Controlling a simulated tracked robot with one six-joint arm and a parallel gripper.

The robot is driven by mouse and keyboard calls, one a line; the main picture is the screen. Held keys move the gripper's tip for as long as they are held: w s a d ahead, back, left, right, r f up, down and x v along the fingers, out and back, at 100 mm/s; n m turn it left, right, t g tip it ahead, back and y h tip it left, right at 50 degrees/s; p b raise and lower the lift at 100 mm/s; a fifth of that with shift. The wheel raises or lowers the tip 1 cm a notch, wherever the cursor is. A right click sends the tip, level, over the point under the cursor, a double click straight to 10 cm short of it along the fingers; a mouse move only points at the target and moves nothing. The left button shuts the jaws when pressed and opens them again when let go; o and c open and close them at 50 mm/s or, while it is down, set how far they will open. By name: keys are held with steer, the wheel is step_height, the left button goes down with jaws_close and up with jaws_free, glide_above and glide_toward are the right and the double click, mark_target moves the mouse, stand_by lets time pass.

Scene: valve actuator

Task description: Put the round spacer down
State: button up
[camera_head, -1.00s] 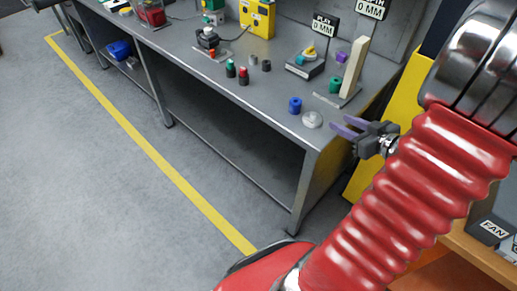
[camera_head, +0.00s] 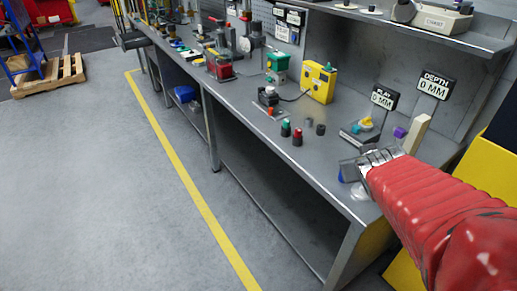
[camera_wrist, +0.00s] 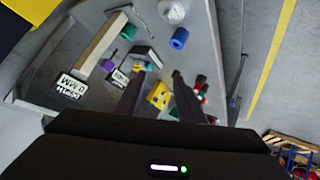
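My gripper (camera_head: 356,168) is over the right end of the grey workbench in the head view. In the wrist view its two dark fingers (camera_wrist: 158,76) stand apart, with nothing held between them. A blue ringed cylinder (camera_wrist: 180,38) and a pale round piece (camera_wrist: 172,11) sit on the bench beyond the fingertips. In the head view the pale piece (camera_head: 360,191) shows just below my gripper, and the blue one is mostly hidden behind it. A green round piece (camera_wrist: 128,32) stands nearby on the bench. I cannot tell which of these is the round spacer.
A PLAY display (camera_head: 384,97) and a DEPTH display (camera_head: 435,85) both read 0 MM. A beige upright bar (camera_head: 417,134) and a purple knob (camera_head: 399,132) stand near my gripper. Red-topped and green-topped buttons (camera_head: 297,136) and a yellow box (camera_head: 320,82) are farther left.

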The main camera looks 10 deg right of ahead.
steer(key=s+a+g+y, duration=0.1)
steer(key=s+a, duration=0.3)
steer(key=a, duration=0.4)
steer(key=s+a+n+g+y, duration=0.1)
steer(key=s+a+y, duration=0.2)
steer(key=a, duration=0.4)
steer(key=s+a+g+y, duration=0.1)
steer(key=s+a, duration=0.4)
steer(key=a, duration=0.3)
steer(key=shift+a+f+y, duration=0.3)
steer(key=shift+f+y, duration=0.05)
steer(key=shift+y, duration=0.05)
steer(key=shift+c, duration=0.5)
